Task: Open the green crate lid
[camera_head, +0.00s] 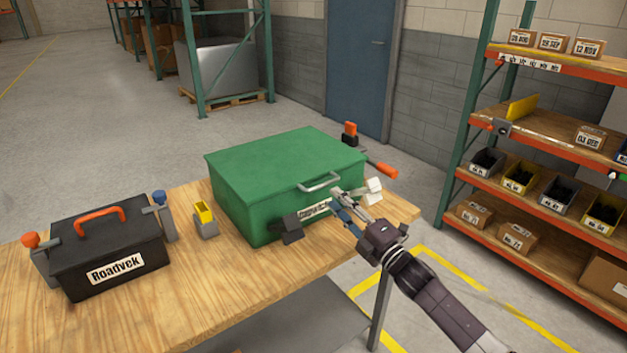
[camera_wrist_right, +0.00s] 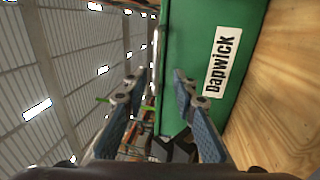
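The green crate (camera_head: 260,200) stands closed on the wooden table, its lid (camera_head: 285,155) down. A silver handle (camera_head: 318,182) sits at the lid's front edge. My right gripper (camera_head: 340,203) is in front of the crate, close to the front face and just right of and below the handle. In the right wrist view my right gripper (camera_wrist_right: 155,85) has its two fingers spread with nothing between them. The crate's front (camera_wrist_right: 190,45) with its "Dapwick" label (camera_wrist_right: 221,62) fills the area beyond the fingers there. Contact with the handle cannot be told. My left gripper is not in view.
A dark block (camera_head: 291,230) and a pale block (camera_head: 374,190) flank the crate's front. Shelves (camera_head: 550,150) stand right.

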